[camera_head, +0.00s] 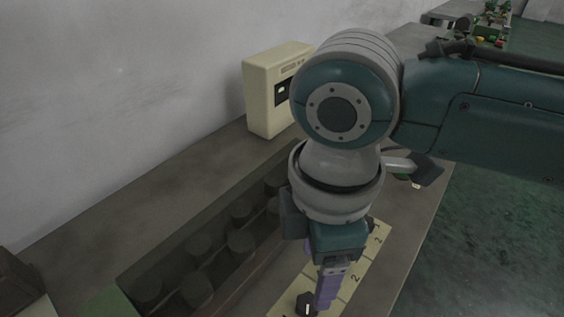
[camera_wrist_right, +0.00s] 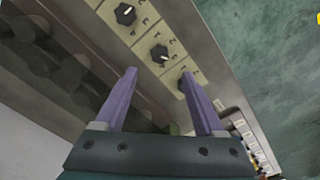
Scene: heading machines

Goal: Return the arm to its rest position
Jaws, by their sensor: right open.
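My right arm comes in from the right in the head view, and its gripper (camera_head: 325,285) points down above a pale panel (camera_head: 350,290) with dark knobs. In the right wrist view my right gripper (camera_wrist_right: 163,88) shows two purple fingers spread apart with nothing between them. One black knob (camera_wrist_right: 125,14) sits near the top of the panel and another knob (camera_wrist_right: 159,53) lies just beyond the fingertips. A third knob (camera_wrist_right: 186,84) is partly hidden by the right finger. I cannot tell the exact height of the fingers above the panel. My left gripper is not in view.
A cream box (camera_head: 262,95) stands on the bench against the wall. A dark recessed tray (camera_head: 175,262) with several round shapes lies left of the panel. Small coloured items (camera_head: 492,22) lie at the far end. Open green floor (camera_head: 500,235) is to the right.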

